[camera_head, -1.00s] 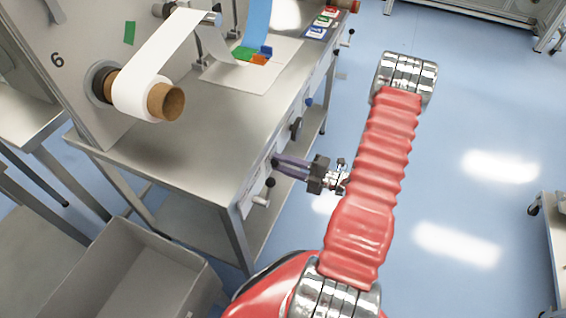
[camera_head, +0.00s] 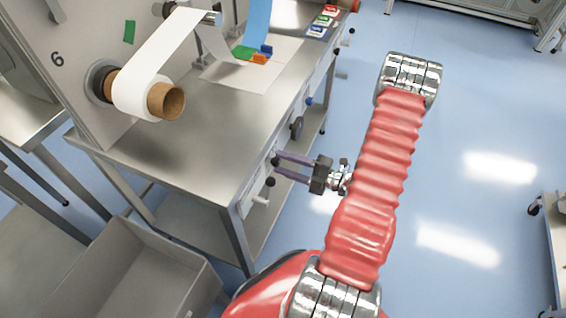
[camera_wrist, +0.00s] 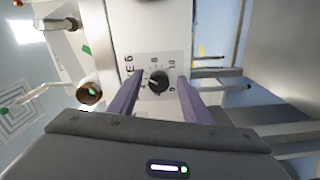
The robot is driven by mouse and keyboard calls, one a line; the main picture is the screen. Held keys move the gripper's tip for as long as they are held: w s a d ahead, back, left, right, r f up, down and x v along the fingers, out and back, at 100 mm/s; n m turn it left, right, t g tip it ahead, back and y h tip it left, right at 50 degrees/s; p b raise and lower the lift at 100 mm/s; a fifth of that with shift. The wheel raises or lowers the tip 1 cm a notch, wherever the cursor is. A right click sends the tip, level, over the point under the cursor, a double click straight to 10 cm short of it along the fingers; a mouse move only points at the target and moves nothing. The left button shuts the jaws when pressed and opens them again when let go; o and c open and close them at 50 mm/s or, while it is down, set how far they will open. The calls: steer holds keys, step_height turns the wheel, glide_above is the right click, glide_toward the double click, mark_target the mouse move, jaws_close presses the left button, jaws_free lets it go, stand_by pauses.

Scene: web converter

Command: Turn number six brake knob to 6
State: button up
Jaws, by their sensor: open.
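The number six brake knob (camera_wrist: 158,81) is a small black round knob on a white dial plate (camera_wrist: 148,62) with printed numbers, seen in the wrist view. Part of an "E 6" label shows left of it. My gripper (camera_wrist: 159,84) is open, with one purple finger on each side of the knob; I cannot tell whether they touch it. The knob's pointer is too small to read surely. In the head view, my gripper (camera_head: 273,169) reaches left to the front face of the steel table (camera_head: 190,150), fingers apart; the knob cannot be made out there.
A panel marked 6 (camera_head: 85,70) carries a white paper roll (camera_head: 135,95) on a brown core. Another dark knob (camera_head: 297,128) sits farther along the table front. A grey bin (camera_head: 130,270) stands below left.

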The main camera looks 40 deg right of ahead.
steer(key=v, duration=1.3)
steer(key=shift+d, duration=0.15)
steer(key=n, duration=1.7)
steer(key=shift+s+a+r, duration=0.1)
steer(key=shift+s+a, duration=0.05)
steer(key=shift+a, duration=0.1)
steer(key=shift+x, duration=6.9)
steer(key=shift+c, duration=0.2)
